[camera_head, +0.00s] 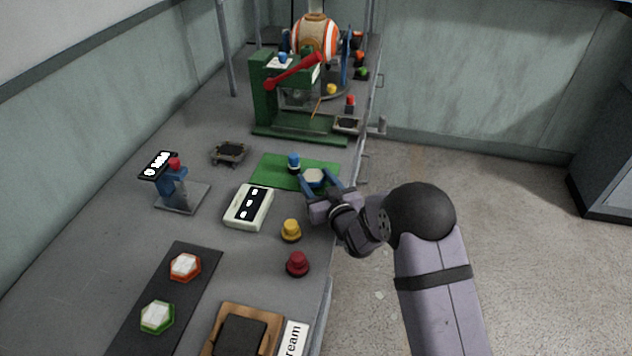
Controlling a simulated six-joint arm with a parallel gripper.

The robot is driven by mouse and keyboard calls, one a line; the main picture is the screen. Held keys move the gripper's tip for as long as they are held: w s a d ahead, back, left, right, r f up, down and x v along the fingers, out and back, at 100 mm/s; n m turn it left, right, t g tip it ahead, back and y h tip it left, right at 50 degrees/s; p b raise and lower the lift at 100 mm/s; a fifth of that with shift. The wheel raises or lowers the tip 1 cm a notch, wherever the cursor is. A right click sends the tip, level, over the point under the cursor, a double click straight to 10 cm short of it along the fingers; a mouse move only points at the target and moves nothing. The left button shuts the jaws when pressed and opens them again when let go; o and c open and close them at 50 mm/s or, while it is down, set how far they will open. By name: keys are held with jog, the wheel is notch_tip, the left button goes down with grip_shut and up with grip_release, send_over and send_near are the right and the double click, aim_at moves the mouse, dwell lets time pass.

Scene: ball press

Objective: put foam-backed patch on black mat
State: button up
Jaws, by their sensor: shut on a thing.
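My gripper (317,180) is above the near right part of the green mat, its blue fingers shut on a pale hexagonal patch (314,175). The patch lies roughly flat between the fingers; its underside and any foam backing are hidden. The black mat (187,312) lies at the front left, well apart from my gripper. On it sit an orange-rimmed hexagonal patch (185,267) and a green-rimmed one (157,316), both with white tops. The far end and the right strip of the mat are bare.
A white box with black slots (248,207), a yellow knob (291,230) and a red knob (297,263) stand between my gripper and the black mat. A blue-topped piece (293,162) stands on the green mat (268,170). A green press (265,95) is behind.

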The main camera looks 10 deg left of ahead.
jog(key=shift+f, duration=0.55)
jog(key=shift+f, duration=0.15)
jog(key=o, duration=1)
